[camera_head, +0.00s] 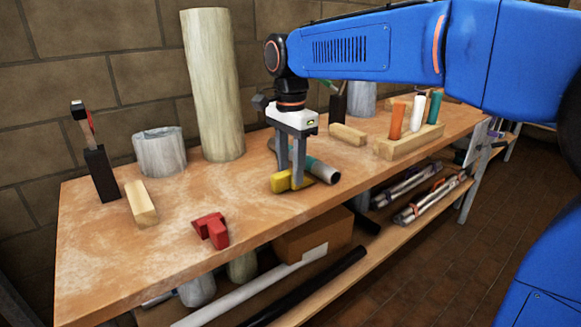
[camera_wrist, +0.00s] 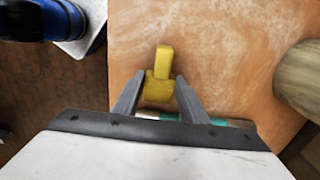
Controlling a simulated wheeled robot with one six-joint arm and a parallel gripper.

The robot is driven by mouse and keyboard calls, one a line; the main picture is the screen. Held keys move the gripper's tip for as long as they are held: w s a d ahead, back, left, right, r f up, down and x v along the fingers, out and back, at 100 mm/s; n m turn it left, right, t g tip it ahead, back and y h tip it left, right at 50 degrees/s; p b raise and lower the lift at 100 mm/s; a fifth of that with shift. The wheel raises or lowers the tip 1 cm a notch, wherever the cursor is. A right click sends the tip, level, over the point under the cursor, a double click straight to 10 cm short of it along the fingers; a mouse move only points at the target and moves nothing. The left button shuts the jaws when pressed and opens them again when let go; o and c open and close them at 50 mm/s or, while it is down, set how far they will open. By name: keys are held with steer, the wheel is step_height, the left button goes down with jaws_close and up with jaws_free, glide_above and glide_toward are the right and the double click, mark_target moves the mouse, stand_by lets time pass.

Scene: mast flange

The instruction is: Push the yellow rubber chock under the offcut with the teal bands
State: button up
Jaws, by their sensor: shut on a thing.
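The yellow chock (camera_head: 280,183) lies on the workbench near its front edge, and it also shows in the wrist view (camera_wrist: 162,63). My gripper (camera_head: 291,180) points down with its grey fingers on either side of the chock, shut on it; the fingers also flank it in the wrist view (camera_wrist: 159,82). The offcut with teal bands (camera_head: 327,174) is a grey tube lying just behind the gripper, partly hidden by the fingers. Its teal bands show under the gripper body in the wrist view (camera_wrist: 219,121). I cannot tell whether chock and offcut touch.
A red block (camera_head: 212,230) lies to the left on the workbench (camera_head: 120,255). A tall pale log (camera_head: 213,85) and a short grey log (camera_head: 159,151) stand behind. A wooden rack (camera_head: 408,141) with coloured pegs is at the right. Bench between red block and chock is clear.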

steer(key=shift+w+d, duration=0.6)
steer(key=shift+d, duration=0.25)
stand_by(1.0)
steer(key=o, duration=1.5)
step_height(320, 180, up, 17)
steer(key=shift+r, duration=0.2)
steer(key=s+d+f+n+t, duration=0.1)
steer(key=s+d+f+n, duration=0.2)
steer(key=s+d+f, duration=0.3)
steer(key=s+d+f+n+t, duration=0.1)
steer(key=s+d+f+n, duration=0.1)
steer(key=s+d+f, duration=0.55)
steer(key=s+d+f+n+t, duration=0.1)
steer(key=s+d+f+n, duration=0.1)
steer(key=f, duration=0.4)
steer(key=s+d+f+n+t, duration=0.1)
steer(key=s+d+f+n, duration=0.1)
steer(key=s+d+f, duration=0.2)
steer(key=s+d+f+n, duration=0.2)
steer(key=s+d+f, duration=0.2)
steer(key=f, duration=0.4)
steer(key=shift+s+f+t, duration=0.2)
steer(key=shift+s+t, duration=0.2)
steer(key=shift+s, duration=0.25)
